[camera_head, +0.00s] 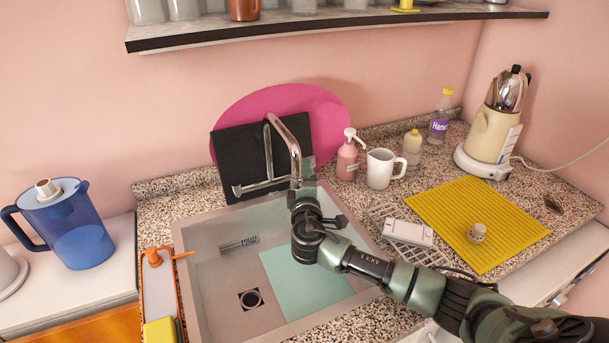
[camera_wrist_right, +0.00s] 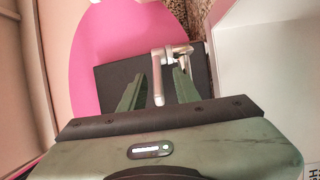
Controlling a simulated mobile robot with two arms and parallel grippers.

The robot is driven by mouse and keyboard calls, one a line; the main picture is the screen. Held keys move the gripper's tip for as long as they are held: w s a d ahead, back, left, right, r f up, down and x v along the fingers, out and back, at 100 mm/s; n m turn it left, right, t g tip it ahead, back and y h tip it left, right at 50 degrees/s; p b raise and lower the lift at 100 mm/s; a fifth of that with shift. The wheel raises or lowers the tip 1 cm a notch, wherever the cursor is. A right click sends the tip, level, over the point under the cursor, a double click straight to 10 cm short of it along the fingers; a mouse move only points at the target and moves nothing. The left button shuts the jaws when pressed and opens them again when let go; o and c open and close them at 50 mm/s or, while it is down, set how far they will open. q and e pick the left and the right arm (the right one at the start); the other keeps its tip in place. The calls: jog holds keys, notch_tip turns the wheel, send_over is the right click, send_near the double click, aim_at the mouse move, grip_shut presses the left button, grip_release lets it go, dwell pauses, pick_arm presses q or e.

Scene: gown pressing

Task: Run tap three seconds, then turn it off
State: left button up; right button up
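The silver tap (camera_head: 293,150) rises behind the sink (camera_head: 186,262), its curved neck in front of a dark board. No water stream shows in the basin. My right gripper (camera_head: 312,192) reaches over the back of the sink to the tap's lower end. In the right wrist view the two green fingers (camera_wrist_right: 159,78) stand apart, with the silver tap (camera_wrist_right: 157,64) showing between them. I cannot tell whether they touch it. The gripper hides part of the tap's base. My left gripper is not in view.
A black board (camera_head: 236,150) and a pink round tray (camera_head: 325,120) lean behind the tap. A pink soap bottle (camera_head: 347,160) and white mug (camera_head: 380,169) stand right of it. A blue jug (camera_head: 75,230) stands at left. A shelf (camera_head: 330,24) hangs above.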

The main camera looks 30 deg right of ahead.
jog(key=shift+w+d, duration=0.1)
jog(key=shift+w, duration=0.05)
jog(key=shift+r, duration=0.1)
jog(key=shift+c, duration=0.3)
grip_shut()
dwell(1.0)
